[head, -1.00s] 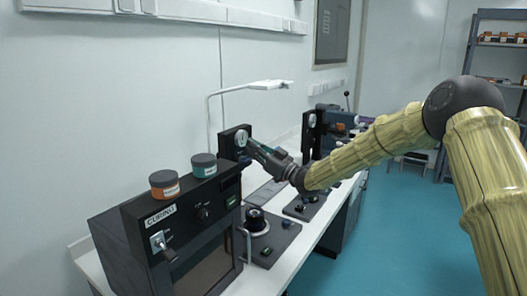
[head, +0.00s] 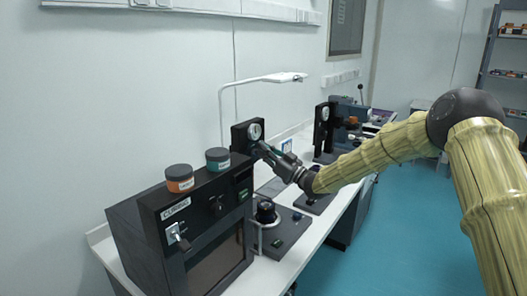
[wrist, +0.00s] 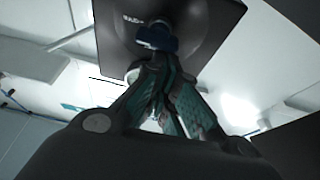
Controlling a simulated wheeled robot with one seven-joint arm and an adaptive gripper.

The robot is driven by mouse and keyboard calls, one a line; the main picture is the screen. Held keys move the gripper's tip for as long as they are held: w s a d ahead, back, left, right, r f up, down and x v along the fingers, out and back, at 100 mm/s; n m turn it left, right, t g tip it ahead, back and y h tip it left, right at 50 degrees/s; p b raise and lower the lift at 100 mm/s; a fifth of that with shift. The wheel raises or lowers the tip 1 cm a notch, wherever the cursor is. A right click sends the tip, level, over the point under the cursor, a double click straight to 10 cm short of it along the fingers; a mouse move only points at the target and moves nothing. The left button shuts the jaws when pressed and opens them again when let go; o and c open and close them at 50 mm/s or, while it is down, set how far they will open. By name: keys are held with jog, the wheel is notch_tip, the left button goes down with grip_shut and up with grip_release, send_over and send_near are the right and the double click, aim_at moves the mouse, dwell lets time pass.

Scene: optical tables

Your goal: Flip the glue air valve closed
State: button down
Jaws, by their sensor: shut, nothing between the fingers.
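The glue air valve has a small blue handle (wrist: 157,38) on a dark panel (wrist: 112,45) with a partly readable white label, in the wrist view. In the head view the same dark panel (head: 239,137) carries a round white gauge (head: 255,131). My gripper (head: 258,148) is in front of the panel's lower part, below the gauge. The valve handle cannot be made out clearly there. In the wrist view my gripper (wrist: 166,62) has its fingers together and empty, with the tips close to the blue handle. I cannot tell whether they touch it.
A black curing oven (head: 185,230) stands at the near left, with an orange-labelled jar (head: 180,179) and a teal-labelled jar (head: 218,159) on top. A white lamp (head: 275,79) arches behind the panel. More equipment stands farther along the bench (head: 330,222). The blue floor at right is clear.

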jog(key=shift+s+a+f+n+g+y+b, duration=0.1)
jog(key=shift+f+n+g+y+b, duration=0.15)
jog(key=shift+n+b, duration=0.65)
jog(key=shift+s+a+n+g+y+b, duration=0.15)
jog(key=shift+n+g+b, duration=0.2)
jog(key=shift+n+b, duration=0.5)
jog(key=n+b, duration=0.1)
jog(key=b, duration=0.1)
jog(key=f+n+g+b, duration=0.1)
jog(key=n+b, duration=0.1)
jog(key=b, duration=0.1)
jog(key=shift+s+a+g, duration=0.1)
jog(key=shift+s+g, duration=0.05)
jog(key=shift+g, duration=0.15)
jog(key=n+b, duration=0.1)
jog(key=n+g+b, duration=0.1)
jog(key=n+b, duration=0.2)
jog(key=n, duration=0.1)
jog(key=shift+s+a+f+g+y, duration=0.15)
jog(key=shift+s+f+g+y, duration=0.05)
jog(key=shift+f+g+y, duration=0.2)
jog(key=s+d+f+n+g+h+b, duration=0.1)
jog(key=s+d+n+g+b, duration=0.1)
jog(key=s+d+n+b, duration=0.4)
jog(key=d+n+b, duration=0.1)
jog(key=n+b, duration=0.1)
jog(key=b, duration=0.1)
jog(key=shift+d+g, duration=0.15)
jog(key=shift+g, duration=0.25)
